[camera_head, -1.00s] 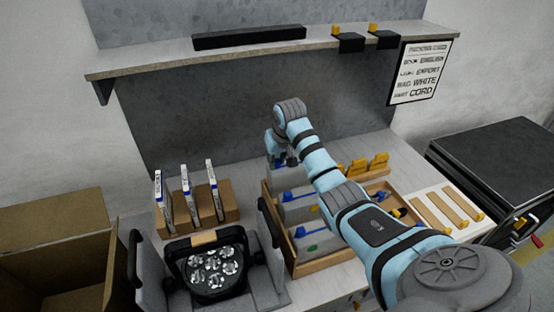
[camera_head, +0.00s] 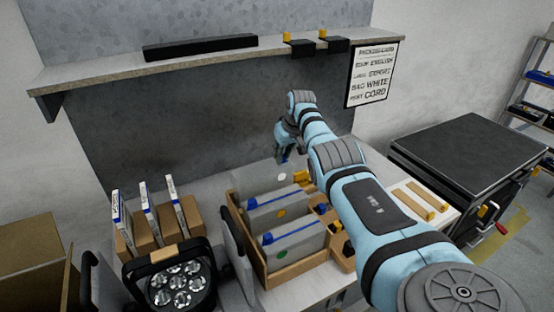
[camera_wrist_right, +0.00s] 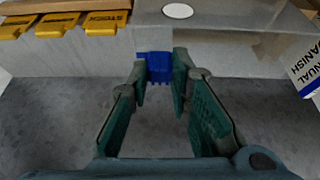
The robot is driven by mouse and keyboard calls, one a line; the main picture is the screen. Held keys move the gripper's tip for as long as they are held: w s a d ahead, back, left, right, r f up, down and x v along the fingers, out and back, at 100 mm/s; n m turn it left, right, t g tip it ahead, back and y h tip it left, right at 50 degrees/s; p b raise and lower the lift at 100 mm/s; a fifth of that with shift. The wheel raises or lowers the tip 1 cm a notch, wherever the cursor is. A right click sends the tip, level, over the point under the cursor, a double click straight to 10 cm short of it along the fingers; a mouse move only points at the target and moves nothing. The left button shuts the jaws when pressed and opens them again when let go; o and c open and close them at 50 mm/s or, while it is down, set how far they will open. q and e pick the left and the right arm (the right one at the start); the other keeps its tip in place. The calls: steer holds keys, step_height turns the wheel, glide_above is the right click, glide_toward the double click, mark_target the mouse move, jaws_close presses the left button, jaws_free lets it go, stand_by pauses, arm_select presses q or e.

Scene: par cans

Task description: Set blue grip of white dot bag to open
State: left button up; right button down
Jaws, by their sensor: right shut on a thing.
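The white dot bag (camera_head: 262,175) is the rearmost of the grey bags standing in the wooden tray (camera_head: 285,277); its white dot (camera_wrist_right: 177,11) shows at the top of the right wrist view. The blue grip (camera_wrist_right: 159,67) sits at the bag's top edge, between the fingertips of my right gripper (camera_wrist_right: 160,72), which is shut on it. In the head view the right gripper (camera_head: 288,152) reaches over the back of the tray, and its fingers partly hide the grip. My left gripper is not in view.
A yellow dot bag (camera_head: 280,209) and a green dot bag (camera_head: 292,247) stand in front. Yellow tags (camera_wrist_right: 105,22) are beside the bags. Three white-and-blue manuals (camera_head: 148,212) stand in a brown holder to the left. The par can (camera_head: 178,285) is at front left.

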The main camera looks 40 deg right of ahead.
steer(key=shift+s+d+f, duration=0.1)
steer(key=shift+d+f, duration=0.05)
steer(key=c, duration=1.4)
jaws_free()
steer(key=shift+c, duration=0.2)
steer(key=v, duration=1.2)
steer(key=shift+d, duration=0.1)
steer(key=shift+f, duration=0.1)
